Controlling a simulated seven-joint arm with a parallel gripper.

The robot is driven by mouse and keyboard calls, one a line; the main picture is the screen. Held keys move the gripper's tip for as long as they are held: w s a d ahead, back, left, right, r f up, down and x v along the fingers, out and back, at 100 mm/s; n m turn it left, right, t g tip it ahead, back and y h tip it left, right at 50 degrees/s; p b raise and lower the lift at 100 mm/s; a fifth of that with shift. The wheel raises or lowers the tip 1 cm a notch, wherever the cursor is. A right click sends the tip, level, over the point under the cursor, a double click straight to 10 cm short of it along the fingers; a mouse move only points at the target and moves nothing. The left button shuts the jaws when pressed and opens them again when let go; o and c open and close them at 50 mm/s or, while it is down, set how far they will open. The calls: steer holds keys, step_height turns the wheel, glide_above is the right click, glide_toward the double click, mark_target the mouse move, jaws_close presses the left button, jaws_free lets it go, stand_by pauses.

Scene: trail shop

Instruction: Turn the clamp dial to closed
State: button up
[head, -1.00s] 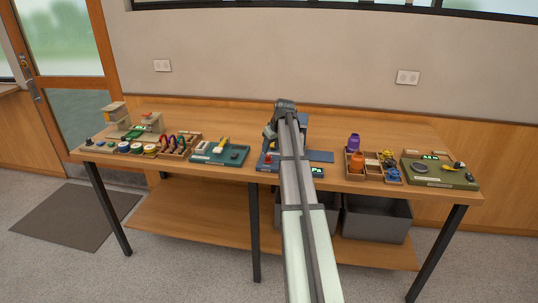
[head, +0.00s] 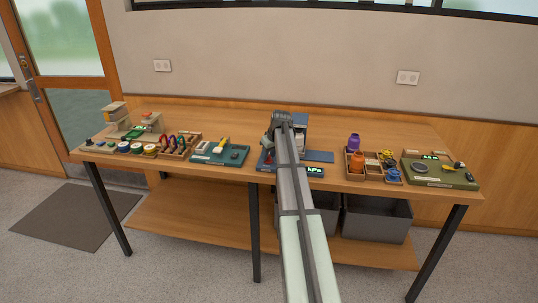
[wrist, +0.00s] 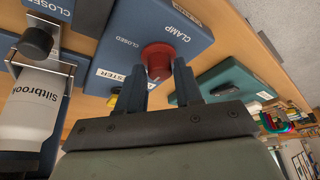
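The clamp dial (wrist: 157,58) is a round red knob on a blue panel (wrist: 125,28); the words CLAMP and CLOSED are printed beside it. My gripper (wrist: 160,74) is at the dial in the wrist view. The fingertips cover the dial's lower edges, and no pointer mark is clear.
A white bottle (wrist: 28,105) with a black knob above it stands close on the left in the wrist view. A teal board (head: 220,152) lies left of my arm; a wooden tray (head: 373,178) and a green board (head: 440,180) lie to the right.

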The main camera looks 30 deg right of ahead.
jaws_close()
steer(key=m+h, duration=0.1)
steer(key=m, duration=0.3)
steer(key=shift+a+m+h, duration=0.15)
steer(key=shift+m+h, duration=0.25)
steer(key=m+g+h, duration=0.1)
steer(key=m, duration=0.3)
steer(key=shift+w, duration=0.15)
steer(key=m+g, duration=0.1)
steer(key=m, duration=0.1)
steer(key=m+h, duration=0.1)
steer(key=m, duration=0.2)
steer(key=shift+w+a+g, duration=0.1)
steer(key=shift+w+g, duration=0.05)
steer(key=shift+g, duration=0.25)
steer(key=shift+m+g+h, duration=0.4)
steer(key=shift+m+g, duration=0.3)
steer(key=shift+m, duration=1.2)
